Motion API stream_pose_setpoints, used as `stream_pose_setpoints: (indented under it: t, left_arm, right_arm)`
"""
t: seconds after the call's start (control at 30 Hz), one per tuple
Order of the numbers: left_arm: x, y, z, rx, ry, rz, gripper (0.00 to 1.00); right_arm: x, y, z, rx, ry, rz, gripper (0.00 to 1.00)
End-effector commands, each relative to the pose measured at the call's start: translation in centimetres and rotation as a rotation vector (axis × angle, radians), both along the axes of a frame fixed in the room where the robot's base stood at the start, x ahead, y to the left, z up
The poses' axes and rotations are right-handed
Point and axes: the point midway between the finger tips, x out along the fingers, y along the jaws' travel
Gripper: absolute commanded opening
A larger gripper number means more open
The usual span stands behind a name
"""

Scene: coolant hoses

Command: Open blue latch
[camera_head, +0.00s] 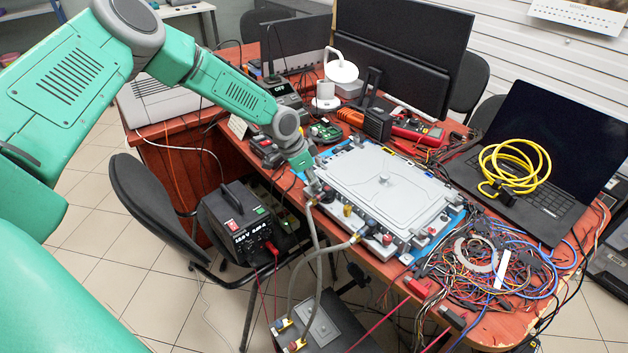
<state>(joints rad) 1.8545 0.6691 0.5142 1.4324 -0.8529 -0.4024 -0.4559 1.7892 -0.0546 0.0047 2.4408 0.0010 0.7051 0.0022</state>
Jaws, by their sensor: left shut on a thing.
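A grey flat unit with a lidded top (385,178) lies on the red-brown table, on a blue base. Small fittings line its near edge, among them a yellow one (347,210) and a red one (388,240). A grey hose (316,240) hangs down from its near left corner. My left gripper (312,189) comes down from the upper left and is shut on a small part at that corner, beside the hose's top end. The fingers hide most of this part, and I cannot tell whether it is the blue latch. My right gripper is not in view.
A second grey hose (299,265) loops from the unit's near edge to a dark box (325,330) below. A tangle of wires (492,260) and a laptop (545,150) with a yellow cable coil (514,166) lie right. A black power supply (238,222) stands left, below the table.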

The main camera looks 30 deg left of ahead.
Motion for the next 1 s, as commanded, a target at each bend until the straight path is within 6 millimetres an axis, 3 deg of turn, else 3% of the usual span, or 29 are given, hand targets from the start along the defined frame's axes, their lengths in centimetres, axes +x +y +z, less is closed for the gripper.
stream_pose_setpoints:
  t: [0.07,0.1,0.13,0.57,1.0]
  left_arm:
    - [-0.2,0.3,-0.3,0.005,0.006,0.002,0.00]
    - [-0.2,0.3,-0.3,0.005,0.006,0.002,0.25]
    - [-0.2,0.3,-0.3,0.005,0.006,0.002,0.26]
    - [-0.1,0.2,0.5,0.002,0.000,0.001,0.26]
    - [-2.5,2.4,8.0,0.000,-0.001,0.003,0.26]
  right_arm:
    - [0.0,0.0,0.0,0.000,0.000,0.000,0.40]
    - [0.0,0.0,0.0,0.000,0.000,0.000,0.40]
    - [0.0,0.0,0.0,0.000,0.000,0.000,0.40]
    - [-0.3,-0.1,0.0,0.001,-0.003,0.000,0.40]
    - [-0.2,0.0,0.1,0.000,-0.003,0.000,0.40]
